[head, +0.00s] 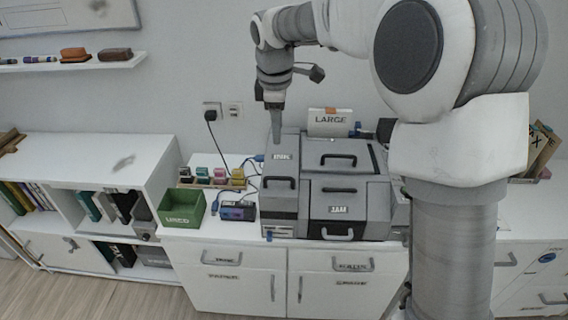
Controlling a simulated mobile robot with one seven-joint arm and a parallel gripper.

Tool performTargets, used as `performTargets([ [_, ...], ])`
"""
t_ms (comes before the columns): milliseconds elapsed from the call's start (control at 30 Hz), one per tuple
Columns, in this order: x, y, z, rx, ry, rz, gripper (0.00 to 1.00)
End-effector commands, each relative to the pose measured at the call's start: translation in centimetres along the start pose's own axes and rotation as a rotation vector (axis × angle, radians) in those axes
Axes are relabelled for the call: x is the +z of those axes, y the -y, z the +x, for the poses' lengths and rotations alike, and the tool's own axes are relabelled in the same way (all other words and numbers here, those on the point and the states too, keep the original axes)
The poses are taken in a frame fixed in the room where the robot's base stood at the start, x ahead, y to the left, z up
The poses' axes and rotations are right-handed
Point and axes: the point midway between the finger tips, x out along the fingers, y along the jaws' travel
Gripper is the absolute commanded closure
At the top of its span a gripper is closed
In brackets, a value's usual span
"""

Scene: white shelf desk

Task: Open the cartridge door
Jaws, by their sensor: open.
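A grey printer (290,216) stands on the white desk, with several panels that carry dark handles. A narrow panel (280,200) on its left has a dark handle (280,183) and looks shut. Above it, a small label (281,156) is too small to read surely. A lower front panel (350,200) is labelled JAM and looks shut; a top lid (338,160) also has a handle. I cannot tell for sure which panel is the cartridge door. My gripper (275,138) points down over the printer's left top, open and empty. Whether it touches the printer is unclear.
Several coloured cartridges (203,174) stand in a row left of the printer. A green USED bin (182,208) and a dark blue box (237,212) sit in front of them. Cables run to a wall socket (211,115). A LARGE sign (331,119) stands behind the printer.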

Motion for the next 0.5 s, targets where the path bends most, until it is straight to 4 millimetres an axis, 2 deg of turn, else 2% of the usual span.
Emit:
performTargets([
  [167, -0.1, 0.0, 1.4, -0.003, 0.001, -0.008, 0.53],
  [500, -0.1, 0.1, 8.3, -0.007, 0.001, -0.007, 0.53],
])
